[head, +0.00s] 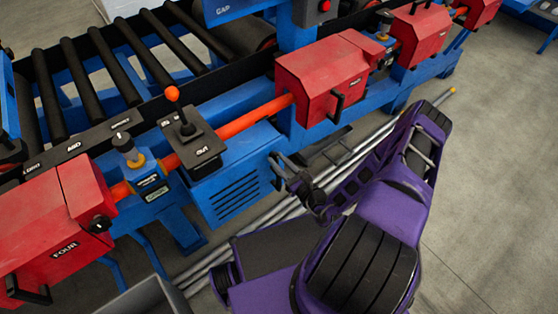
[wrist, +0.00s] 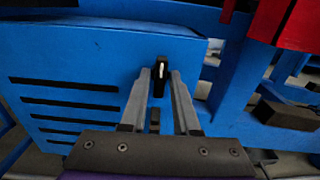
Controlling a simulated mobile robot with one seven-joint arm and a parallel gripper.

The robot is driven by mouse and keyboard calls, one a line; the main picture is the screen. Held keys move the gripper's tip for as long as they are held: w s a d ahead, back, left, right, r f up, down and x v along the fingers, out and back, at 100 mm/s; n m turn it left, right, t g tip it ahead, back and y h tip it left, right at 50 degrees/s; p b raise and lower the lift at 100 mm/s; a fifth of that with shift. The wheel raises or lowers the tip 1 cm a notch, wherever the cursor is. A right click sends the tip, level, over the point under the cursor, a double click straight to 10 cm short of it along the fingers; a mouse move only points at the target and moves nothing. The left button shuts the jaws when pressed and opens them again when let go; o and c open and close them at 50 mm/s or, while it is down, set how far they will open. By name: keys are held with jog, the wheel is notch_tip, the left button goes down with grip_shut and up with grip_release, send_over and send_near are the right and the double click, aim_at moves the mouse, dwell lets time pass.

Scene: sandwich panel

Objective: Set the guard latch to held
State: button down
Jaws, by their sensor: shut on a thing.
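A small black latch (wrist: 161,70) with a white mark stands on the blue vented guard panel (wrist: 75,75), near its right side, in the wrist view. My gripper (wrist: 161,82) has a grey finger on each side of the latch and is shut on it. In the head view my gripper (head: 278,168) reaches from the lower right to the right edge of the vented blue guard (head: 232,192). The latch is hidden or too small to make out there. I cannot read its set position.
Above the guard are a black lever box with an orange knob (head: 172,94) and an orange rail (head: 262,114). Red housings (head: 322,80) sit along the rail. A roller conveyor (head: 100,65) lies behind. Grey rods (head: 205,270) lie low beside my arm. Floor is clear at right.

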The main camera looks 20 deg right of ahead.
dwell(0.3)
jog(key=c, duration=0.8)
grip_release()
jog(key=shift+c, duration=0.2)
jog(key=v, duration=1.7)
jog(key=shift+s, duration=0.25)
